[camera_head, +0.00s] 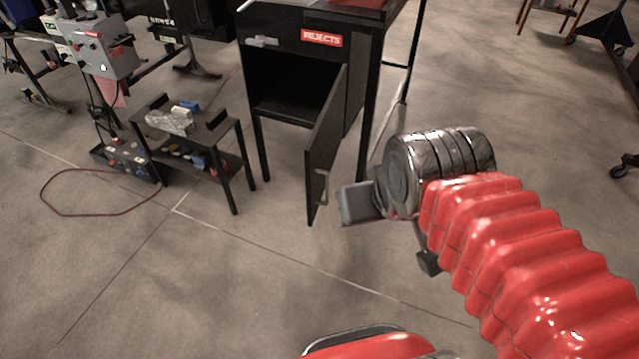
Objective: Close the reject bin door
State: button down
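The reject bin (275,45) is a black cabinet with a red "REJECTS" label on its upper front. Its door (327,145) stands wide open, swung outward toward me from the right side of the opening. The dark inside of the bin shows. A light handle (322,185) sits low on the door's right-hand face. My gripper (358,203) is just right of the door's lower part and close to the handle. I cannot tell whether it touches the door. Its fingers are partly hidden by its own body, so their opening is unclear.
A small black table (215,135) with items on it stands left of the bin. A grey control box (105,55) is at the upper left. A red cable (90,214) loops on the floor. The floor in front of the door is clear.

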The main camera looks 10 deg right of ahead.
aim_at(321, 152)
jog(key=z, duration=0.05)
jog(key=i, duration=1)
jog(key=u, duration=0.05)
